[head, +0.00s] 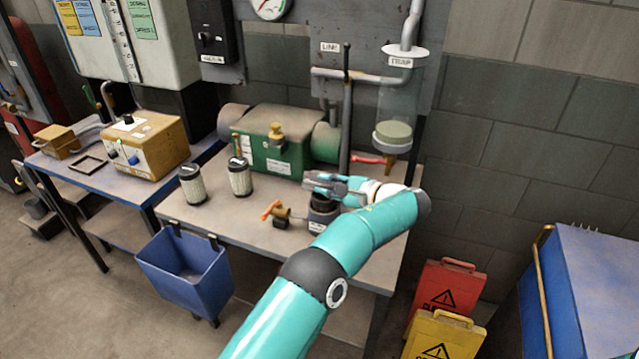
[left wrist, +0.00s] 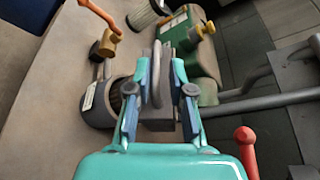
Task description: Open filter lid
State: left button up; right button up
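My left gripper (head: 318,183) is over the workbench, above and beside a dark filter housing (head: 322,216) with a black top and a white label. In the left wrist view the labelled housing (left wrist: 98,108) is left of the fingers. My left gripper (left wrist: 160,75) has its fingers apart. A grey block with a curved bar (left wrist: 156,85), perhaps the lid with its handle, lies between or behind them. Contact with the fingers cannot be made out. A brass valve with an orange handle (head: 276,212) is on the housing's left side. My right gripper is not in view.
Two pleated filter cartridges (head: 239,177) (head: 192,185) stand on the workbench (head: 200,215). A green pump (head: 270,150) and a grey upright pipe (head: 346,120) stand behind the gripper. A red lever (head: 369,160) is close by. A blue bin (head: 185,275) hangs in front.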

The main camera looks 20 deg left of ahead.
pick_arm(q)
jog(key=v, duration=0.9)
jog(key=shift+s+d+f, duration=0.1)
